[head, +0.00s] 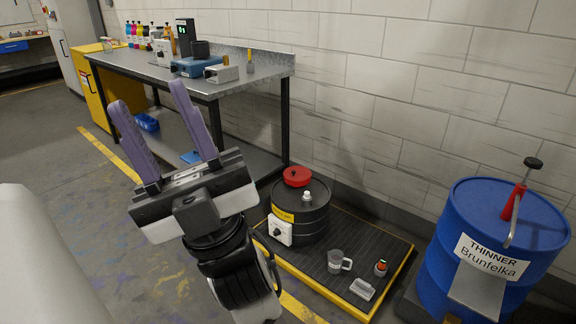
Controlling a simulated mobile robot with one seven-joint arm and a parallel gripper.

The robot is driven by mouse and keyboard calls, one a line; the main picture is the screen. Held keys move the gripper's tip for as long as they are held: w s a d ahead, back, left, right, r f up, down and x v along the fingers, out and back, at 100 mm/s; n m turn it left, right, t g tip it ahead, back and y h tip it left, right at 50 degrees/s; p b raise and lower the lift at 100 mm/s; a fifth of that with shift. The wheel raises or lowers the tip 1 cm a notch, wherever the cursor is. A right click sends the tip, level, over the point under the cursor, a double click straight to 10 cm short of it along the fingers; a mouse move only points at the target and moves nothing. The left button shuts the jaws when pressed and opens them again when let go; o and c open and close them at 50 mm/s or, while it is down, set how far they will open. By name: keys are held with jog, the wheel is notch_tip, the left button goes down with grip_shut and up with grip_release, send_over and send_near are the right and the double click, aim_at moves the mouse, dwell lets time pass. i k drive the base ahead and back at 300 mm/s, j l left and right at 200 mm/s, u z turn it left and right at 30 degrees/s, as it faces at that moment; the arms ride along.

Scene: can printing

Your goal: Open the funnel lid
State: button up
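A red round part (297,176), which looks like the funnel with its lid, sits on top of a dark drum (313,222) at the foot of the wall. It appears closed, but it is too small to make out a hinge or handle. My gripper (147,96) is at the left of the head view, its two purple fingers pointing up and away. The fingers are apart with nothing between them. My gripper is left of the drum and clear of the red part in the picture.
The drum stands on a black, yellow-edged platform (376,246) with a mug (336,262) and small items. A blue thinner barrel (470,215) with a red-handled pump stands at right. A metal workbench (225,85) with bottles and devices stands behind. Floor at left is clear.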

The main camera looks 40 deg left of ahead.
aim_at(297, 171)
jog(key=i+j+u, duration=0.3)
jog(key=i+j, duration=0.9)
jog(key=j, duration=0.25)
jog(key=i+j+u, duration=0.25)
jog(key=i+j, duration=0.95)
jog(key=i, duration=0.15)
